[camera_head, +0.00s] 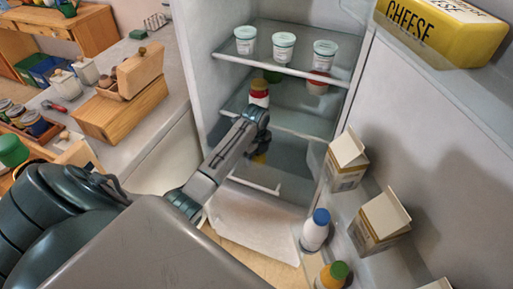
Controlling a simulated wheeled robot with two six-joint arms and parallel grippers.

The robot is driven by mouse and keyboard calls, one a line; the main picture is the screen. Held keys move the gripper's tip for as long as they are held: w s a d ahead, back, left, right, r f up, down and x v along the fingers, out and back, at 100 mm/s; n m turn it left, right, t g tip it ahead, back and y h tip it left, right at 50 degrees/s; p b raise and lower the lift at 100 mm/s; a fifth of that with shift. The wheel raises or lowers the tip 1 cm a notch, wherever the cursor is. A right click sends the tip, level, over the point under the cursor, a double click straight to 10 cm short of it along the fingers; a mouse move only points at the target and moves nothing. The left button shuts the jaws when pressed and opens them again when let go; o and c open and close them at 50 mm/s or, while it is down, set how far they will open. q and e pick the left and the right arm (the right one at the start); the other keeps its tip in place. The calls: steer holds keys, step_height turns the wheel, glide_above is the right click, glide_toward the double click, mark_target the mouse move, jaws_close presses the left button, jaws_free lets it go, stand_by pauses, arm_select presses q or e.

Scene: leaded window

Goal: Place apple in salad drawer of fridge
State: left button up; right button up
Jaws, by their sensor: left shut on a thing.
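The fridge (204,75) stands open, with its door on the right. My left gripper (258,150) reaches into the fridge below the lower shelf and points down. It is shut on a small yellowish thing (260,159), mostly hidden by the gripper; I cannot tell for certain that it is the apple. The low part of the fridge under the gripper, with a pale front edge (254,186), looks like the salad drawer. Its inside is partly hidden by my arm. My right gripper is not in view.
Several white tubs (284,47) stand on the upper shelf (290,69). A red and yellow jar (259,91) stands close behind my left wrist. Cartons (345,165) and bottles (315,231) line the door. A cheese box (440,30) is at top right. A cluttered counter (150,115) lies left.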

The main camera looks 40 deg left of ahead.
arm_select(q)
steer(key=shift+f, duration=0.65)
step_height(320, 180, down, 4)
steer(key=shift+f, duration=0.1)
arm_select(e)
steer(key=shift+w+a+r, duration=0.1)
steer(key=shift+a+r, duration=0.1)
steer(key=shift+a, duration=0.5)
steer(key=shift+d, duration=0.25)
arm_select(q)
steer(key=o, duration=1.1)
steer(key=shift+f, duration=0.1)
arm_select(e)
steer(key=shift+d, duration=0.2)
arm_select(q)
step_height(320, 180, up, 12)
steer(key=shift+f+b, duration=0.2)
steer(key=shift+b, duration=0.45)
steer(key=shift+r, duration=0.4)
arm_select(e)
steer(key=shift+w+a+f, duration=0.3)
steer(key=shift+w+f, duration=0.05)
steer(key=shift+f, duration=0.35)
